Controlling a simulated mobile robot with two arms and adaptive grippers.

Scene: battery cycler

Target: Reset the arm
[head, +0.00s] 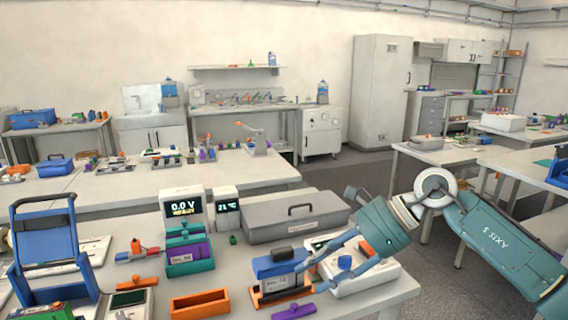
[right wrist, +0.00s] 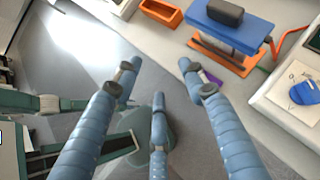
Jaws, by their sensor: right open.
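My right arm (head: 505,240) reaches in from the right in the head view, over the front bench. My right gripper (head: 311,272) has blue fingers, spread open and empty, just right of a blue battery block (head: 278,264) in an orange holder. In the right wrist view, the gripper (right wrist: 159,76) shows three parted fingers with nothing between them. The blue block (right wrist: 232,30) lies beyond the fingertips, at the upper right, apparently untouched. My left gripper is not in view.
The bench also holds a grey case (head: 292,222), an orange tray (head: 200,304), a voltage display (head: 183,208), a purple bar (head: 294,311) and a white device (head: 362,278) with a blue knob below my gripper. A blue frame (head: 45,245) stands at the left. Grey floor is open beyond the bench's right end.

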